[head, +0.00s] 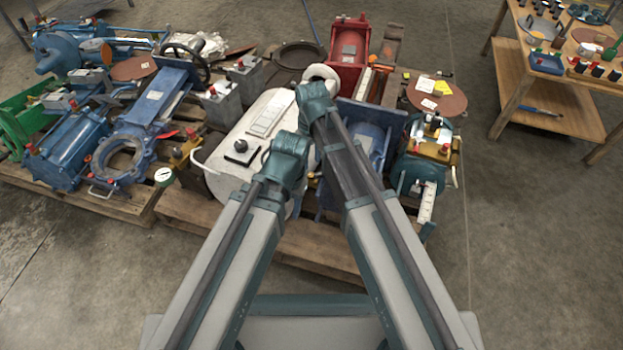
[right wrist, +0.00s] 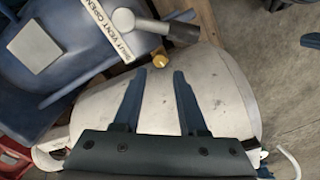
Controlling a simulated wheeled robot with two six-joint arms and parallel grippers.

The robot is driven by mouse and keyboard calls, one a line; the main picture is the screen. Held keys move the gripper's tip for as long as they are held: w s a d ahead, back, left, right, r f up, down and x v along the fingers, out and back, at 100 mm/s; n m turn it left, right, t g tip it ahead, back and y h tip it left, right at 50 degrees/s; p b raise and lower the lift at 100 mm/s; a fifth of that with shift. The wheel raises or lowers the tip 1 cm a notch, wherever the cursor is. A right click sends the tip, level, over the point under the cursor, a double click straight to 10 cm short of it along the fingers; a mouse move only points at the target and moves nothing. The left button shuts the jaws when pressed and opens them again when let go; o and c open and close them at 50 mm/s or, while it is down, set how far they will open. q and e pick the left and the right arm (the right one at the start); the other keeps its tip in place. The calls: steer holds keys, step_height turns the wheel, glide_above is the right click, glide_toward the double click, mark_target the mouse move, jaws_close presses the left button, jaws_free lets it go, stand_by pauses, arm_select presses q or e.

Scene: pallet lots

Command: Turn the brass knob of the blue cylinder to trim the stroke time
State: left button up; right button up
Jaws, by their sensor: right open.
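The blue cylinder (head: 368,142) lies between blue end plates, right of the pale tank in the head view. In the right wrist view, a blue body (right wrist: 75,40) with a grey plate fills the upper left. A small brass knob (right wrist: 160,60) shows beside its edge, just beyond my right fingertips. My right gripper (right wrist: 160,73) is open and empty, with the knob ahead of the gap, apart from both fingers. In the head view my right wrist hides its fingers. My left arm shows there over the pale tank, but I see no left fingers.
The pale tank (head: 262,120) stands left of the cylinder and lies behind my right fingers in the wrist view. A red machine (head: 348,50) stands behind.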

step_height(320, 180, down, 7)
steer(key=b, duration=0.5)
steer(key=shift+r, duration=0.2)
steer(key=shift+c, duration=0.4)
jaws_close()
